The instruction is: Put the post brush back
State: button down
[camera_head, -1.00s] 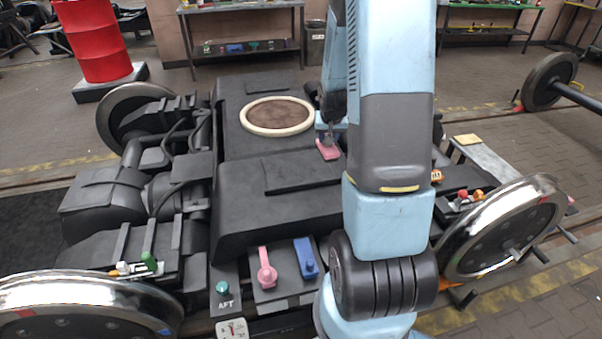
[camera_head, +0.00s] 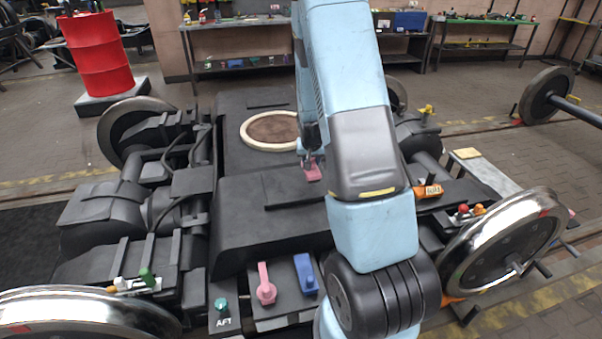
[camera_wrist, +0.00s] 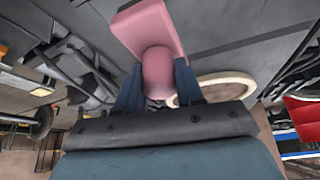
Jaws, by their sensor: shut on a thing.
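My gripper (camera_wrist: 158,92) is shut on the round handle of a pink block-shaped piece (camera_wrist: 150,28), which may be the post brush. In the head view my gripper (camera_head: 309,146) holds this pink piece above the dark bogie frame. Whether it touches the frame I cannot tell. Another pink piece (camera_head: 265,284) with a rounded end and a blue piece (camera_head: 305,273) lie side by side on a dark plate at the front of the bogie. My arm hides part of the bogie to the right.
A cream-rimmed round opening (camera_head: 247,137) is on the frame left of my gripper. A teal knob (camera_head: 221,304) stands by the AFT label. Shiny wheels (camera_head: 505,245) flank the bogie. A red drum (camera_head: 98,55) and benches stand behind.

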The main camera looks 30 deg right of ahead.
jog(key=w+f, duration=0.1)
jog(key=f, duration=0.1)
jog(key=w+a+f, duration=0.1)
jog(key=w, duration=0.1)
jog(key=shift+a+f, duration=0.2)
jog(key=shift+f, duration=1.75)
jog(key=c, duration=0.7)
grip_release()
jog(key=shift+s+r, duration=0.1)
jog(key=shift+r, duration=0.05)
